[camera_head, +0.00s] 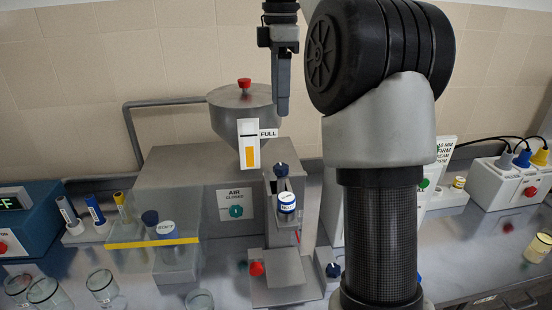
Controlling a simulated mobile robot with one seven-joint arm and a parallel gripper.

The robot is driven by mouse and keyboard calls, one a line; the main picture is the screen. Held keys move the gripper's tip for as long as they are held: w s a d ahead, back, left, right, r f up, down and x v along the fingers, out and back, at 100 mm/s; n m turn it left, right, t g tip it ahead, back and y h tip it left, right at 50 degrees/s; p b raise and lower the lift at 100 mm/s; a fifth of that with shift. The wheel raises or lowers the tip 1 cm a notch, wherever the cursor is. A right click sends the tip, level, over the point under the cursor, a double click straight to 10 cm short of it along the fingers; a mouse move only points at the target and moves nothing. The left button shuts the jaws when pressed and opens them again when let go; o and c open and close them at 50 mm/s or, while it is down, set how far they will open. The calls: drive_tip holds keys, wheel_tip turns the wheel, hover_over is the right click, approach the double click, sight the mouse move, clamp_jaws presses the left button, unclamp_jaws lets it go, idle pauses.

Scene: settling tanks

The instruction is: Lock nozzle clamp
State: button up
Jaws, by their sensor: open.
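A grey filling machine (170,175) stands at the middle of the bench, with a hopper (243,115) on top. On its front column is a dark blue knob (281,170) above a small jar (287,204) with a blue band. A red knob (256,268) sits low on the column and another dark blue knob (333,270) at its right. I cannot tell which part is the nozzle clamp. My gripper (282,108) hangs above the column, right of the hopper, apart from the knobs. It is open and empty; one finger hides the other.
My arm covers the right middle. A clear guard with a yellow strip (150,243) stands at the left front of the machine. Glass jars (45,292) stand at the front left. Marker-like tubes (95,208) stand behind. A white box with colored plugs (507,180) is at right.

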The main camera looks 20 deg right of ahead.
sight(279, 166)
wheel_tip(279, 166, down, 16)
drive_tip(key=b, duration=0.2)
drive_tip(key=shift+s+f+b, duration=0.1)
drive_tip(key=shift+f+b, duration=0.15)
drive_tip(key=shift+b, duration=0.15)
drive_tip(key=shift+c, duration=0.5)
drive_tip(key=c, duration=1)
drive_tip(key=shift+o, duration=0.3)
